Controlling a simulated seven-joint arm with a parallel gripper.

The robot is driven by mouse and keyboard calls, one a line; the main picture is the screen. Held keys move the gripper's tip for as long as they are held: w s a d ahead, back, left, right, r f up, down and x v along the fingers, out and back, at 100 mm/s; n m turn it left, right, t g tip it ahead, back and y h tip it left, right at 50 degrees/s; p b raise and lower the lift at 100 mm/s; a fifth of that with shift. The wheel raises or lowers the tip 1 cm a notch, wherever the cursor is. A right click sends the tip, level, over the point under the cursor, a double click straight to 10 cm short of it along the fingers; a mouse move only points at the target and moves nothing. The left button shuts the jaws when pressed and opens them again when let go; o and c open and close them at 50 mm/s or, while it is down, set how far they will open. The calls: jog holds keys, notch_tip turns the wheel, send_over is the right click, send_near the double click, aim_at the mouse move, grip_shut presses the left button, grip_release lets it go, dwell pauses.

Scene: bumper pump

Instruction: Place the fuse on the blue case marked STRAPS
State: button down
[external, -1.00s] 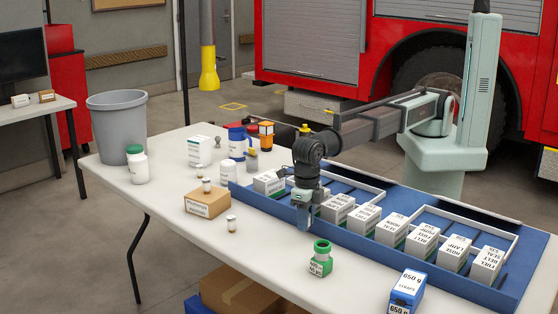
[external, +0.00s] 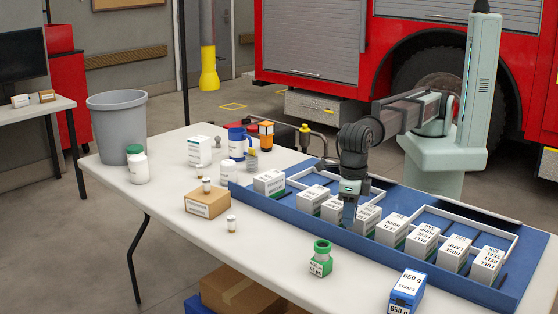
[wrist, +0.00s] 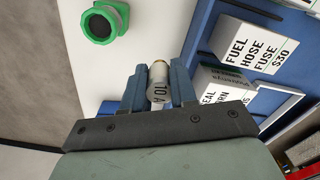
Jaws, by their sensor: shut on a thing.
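The fuse (wrist: 158,82) is a small pale cylinder with a metal cap, marked 10 A, in the wrist view. My gripper (wrist: 158,74) is shut on it, one blue finger on each side. In the external view my gripper (external: 349,216) points down at the front edge of the blue tray, in front of the white boxes; the fuse cannot be made out there. The blue case marked STRAPS (external: 408,285), with a white label on top, stands at the table's front edge, to the right of and nearer than my gripper. Its top looks bare.
A blue tray (external: 265,203) holds a row of white boxes (external: 390,230). A cardboard box (external: 207,202), small vials and bottles stand on the left. The white table between jar and case is clear.

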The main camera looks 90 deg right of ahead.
jog(key=s+a+r+n, duration=0.1)
jog(key=s+a+r, duration=0.1)
jog(key=s+a, duration=0.5)
jog(key=s+a+r+n, duration=0.1)
jog(key=s+a+r, duration=0.3)
jog(key=a, duration=0.5)
jog(key=m, duration=0.2)
send_over(410, 282)
jog(key=shift+m, duration=0.8)
jog(key=shift+f, duration=5.1)
jog(key=shift+f, duration=0.15)
jog(key=c, duration=0.9)
grip_release()
notch_tip(410, 282, up, 12)
